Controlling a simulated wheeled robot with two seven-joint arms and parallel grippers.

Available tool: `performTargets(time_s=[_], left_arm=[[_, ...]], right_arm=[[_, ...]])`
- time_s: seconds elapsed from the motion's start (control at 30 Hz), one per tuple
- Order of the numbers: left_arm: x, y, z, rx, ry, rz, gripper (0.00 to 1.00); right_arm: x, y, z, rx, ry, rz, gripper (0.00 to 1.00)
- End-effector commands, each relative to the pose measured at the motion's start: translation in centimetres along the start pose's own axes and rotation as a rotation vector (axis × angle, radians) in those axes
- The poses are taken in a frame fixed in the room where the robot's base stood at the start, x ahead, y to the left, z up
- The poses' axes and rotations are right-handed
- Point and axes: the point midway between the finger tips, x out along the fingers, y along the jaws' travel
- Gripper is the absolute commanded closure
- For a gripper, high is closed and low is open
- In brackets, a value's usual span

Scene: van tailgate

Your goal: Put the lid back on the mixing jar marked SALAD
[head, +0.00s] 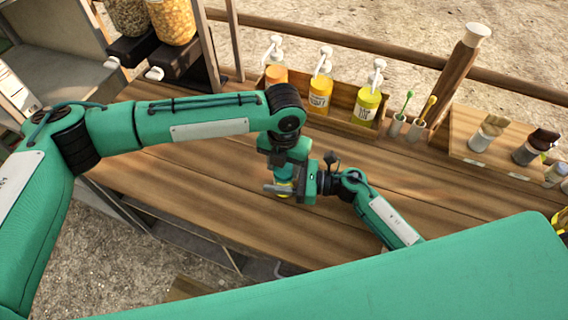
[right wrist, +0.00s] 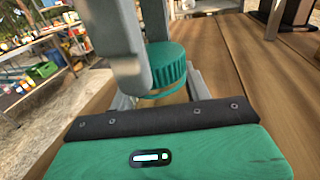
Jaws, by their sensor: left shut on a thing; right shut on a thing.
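In the right wrist view a teal, ridged lid (right wrist: 168,64) sits upright between grey fingers, directly above my right gripper's jaws. My left gripper (head: 287,168) reaches down from above and is shut on the lid. My right gripper (head: 283,188) comes in from the right and is shut on the mixing jar (head: 281,195). Only a small yellowish part of the jar shows between the grippers, and no marking on it can be read. Lid and jar are very close together; I cannot tell whether the lid is seated or just above the rim.
The wooden counter (head: 200,190) around the grippers is clear. Several pump bottles (head: 320,92) stand in a wooden tray behind. Small jars (head: 487,135) stand on a raised board at right. Grain dispensers (head: 172,20) are at upper left.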

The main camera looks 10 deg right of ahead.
Motion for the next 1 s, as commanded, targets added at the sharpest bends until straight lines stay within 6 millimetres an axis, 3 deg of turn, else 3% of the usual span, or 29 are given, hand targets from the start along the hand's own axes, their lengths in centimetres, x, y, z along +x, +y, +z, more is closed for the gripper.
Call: performTargets(time_s=[0.3, 0.5, 0.9, 0.93, 1.0], left_arm=[[-0.03, 0.06, 0.03, 0.504, -0.001, 0.0, 0.75], [-0.03, 0.07, 0.05, 0.733, -0.001, -0.001, 0.75], [-0.03, 0.08, 0.07, 0.793, -0.001, 0.0, 0.75], [-0.03, 0.09, 0.07, 0.792, -0.001, 0.0, 0.52], [-0.03, 0.09, 0.06, 0.792, -0.001, 0.0, 0.38]], right_arm=[[-0.03, -0.02, -0.04, 0.0, 0.001, -0.001, 1.0], [-0.03, -0.02, -0.05, 0.0, 0.001, -0.001, 1.0], [-0.04, -0.01, -0.06, 0.0, 0.001, -0.001, 1.0], [-0.04, -0.01, -0.06, 0.0, 0.001, -0.001, 1.0], [-0.04, -0.01, -0.06, 0.0, 0.001, -0.001, 1.0]])
